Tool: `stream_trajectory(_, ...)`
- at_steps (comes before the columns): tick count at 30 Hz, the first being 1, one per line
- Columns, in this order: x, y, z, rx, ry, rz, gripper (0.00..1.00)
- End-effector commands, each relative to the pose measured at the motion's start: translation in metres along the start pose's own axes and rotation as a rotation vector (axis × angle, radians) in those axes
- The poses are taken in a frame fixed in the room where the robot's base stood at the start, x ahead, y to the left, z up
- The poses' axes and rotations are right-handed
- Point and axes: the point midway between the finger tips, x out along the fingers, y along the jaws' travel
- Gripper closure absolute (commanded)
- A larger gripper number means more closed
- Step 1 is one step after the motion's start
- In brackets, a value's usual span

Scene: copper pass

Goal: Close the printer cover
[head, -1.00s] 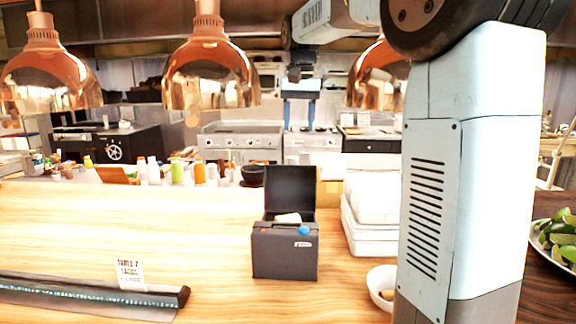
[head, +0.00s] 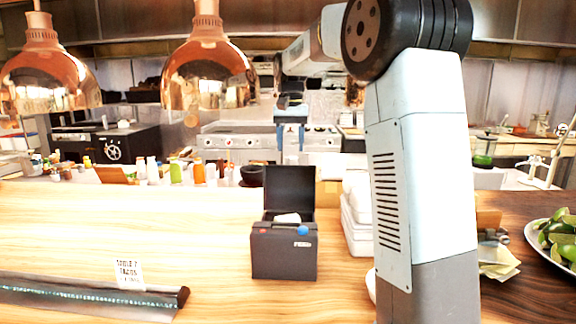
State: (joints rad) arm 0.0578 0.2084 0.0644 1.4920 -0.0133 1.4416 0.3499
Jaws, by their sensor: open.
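The printer (head: 284,252) is a small dark box on the wooden counter, near the middle of the head view. Its cover (head: 290,188) stands open, upright at the back. White paper (head: 287,218) shows in the opening, and a red and a blue button sit on the front edge. My gripper (head: 291,137) hangs above and behind the printer in the picture, apart from the cover, pointing down. Its two fingers are apart with nothing seen between them.
White stacked containers (head: 357,225) stand right of the printer, partly hidden by my arm. A ticket rail (head: 90,294) with a paper ticket (head: 129,272) lies at front left. Copper lamps (head: 208,72) hang above. A bowl of limes (head: 553,240) is at far right. Counter left of the printer is clear.

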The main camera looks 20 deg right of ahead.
Motion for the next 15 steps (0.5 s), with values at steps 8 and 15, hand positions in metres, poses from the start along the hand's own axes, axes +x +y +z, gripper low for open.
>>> stream_trajectory(8,0.046,0.000,0.000,0.000,-0.002,0.001,0.47)
stream_trajectory(15,0.065,0.000,0.001,-0.001,-0.001,0.001,0.47)
